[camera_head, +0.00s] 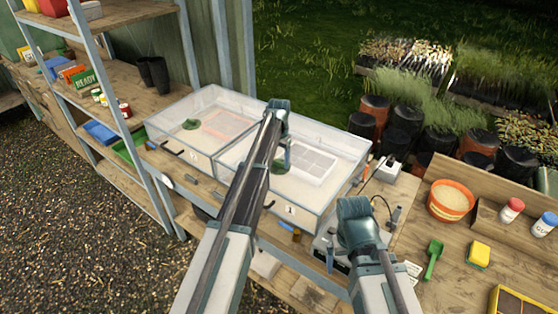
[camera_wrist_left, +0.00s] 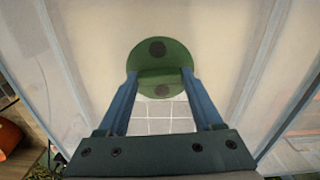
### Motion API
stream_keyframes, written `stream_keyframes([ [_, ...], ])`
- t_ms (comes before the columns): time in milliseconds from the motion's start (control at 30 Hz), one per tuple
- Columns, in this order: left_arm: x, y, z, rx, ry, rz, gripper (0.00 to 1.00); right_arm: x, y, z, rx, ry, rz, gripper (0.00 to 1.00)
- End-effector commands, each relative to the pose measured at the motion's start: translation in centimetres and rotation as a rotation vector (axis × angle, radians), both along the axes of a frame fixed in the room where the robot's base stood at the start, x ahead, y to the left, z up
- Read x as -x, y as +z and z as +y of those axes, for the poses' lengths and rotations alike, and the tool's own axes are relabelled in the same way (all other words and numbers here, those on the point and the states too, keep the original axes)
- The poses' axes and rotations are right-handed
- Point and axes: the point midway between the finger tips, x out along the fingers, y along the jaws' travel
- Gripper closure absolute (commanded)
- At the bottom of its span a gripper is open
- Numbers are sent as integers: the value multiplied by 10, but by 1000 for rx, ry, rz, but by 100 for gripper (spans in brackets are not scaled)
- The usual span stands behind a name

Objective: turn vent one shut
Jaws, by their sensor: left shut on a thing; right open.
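Two clear propagator boxes stand side by side on the bench, numbered labels on their fronts. Box one (camera_head: 338,165) is the right one, with a label (camera_head: 290,210) reading 1. Its green round vent (camera_wrist_left: 161,52) has a raised grip bar and dark holes showing in the left wrist view. My left gripper (camera_wrist_left: 160,76) is shut on the vent's grip bar, one finger at each end. In the head view my left gripper (camera_head: 277,108) partly hides this vent (camera_head: 283,160). My right gripper (camera_head: 354,208) is open and empty near the box's front right corner.
The other box (camera_head: 205,95) has its own green vent (camera_head: 190,124). On the right of the bench are an orange pot (camera_head: 450,200), a green scoop (camera_head: 433,258), a yellow sponge (camera_head: 478,254) and two capped bottles. A shelf unit stands at the left.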

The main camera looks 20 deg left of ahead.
Motion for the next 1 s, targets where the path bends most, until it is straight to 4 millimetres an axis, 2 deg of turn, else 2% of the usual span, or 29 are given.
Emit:
stream_keyframes([
  [300,0,0,0,0,-91,0,88,0,0,0,0,0,0,0],
  [800,0,0,0,0,-106,0,88,0,0,0,0,0,0,0],
  [833,0,0,0,0,-106,0,27,0,0,0,0,0,0,0],
  [967,0,0,0,0,-105,0,4,0,0,0,0,0,0,0],
  [1000,0,0,0,0,-105,0,3,0,0,0,0,0,0,0],
])
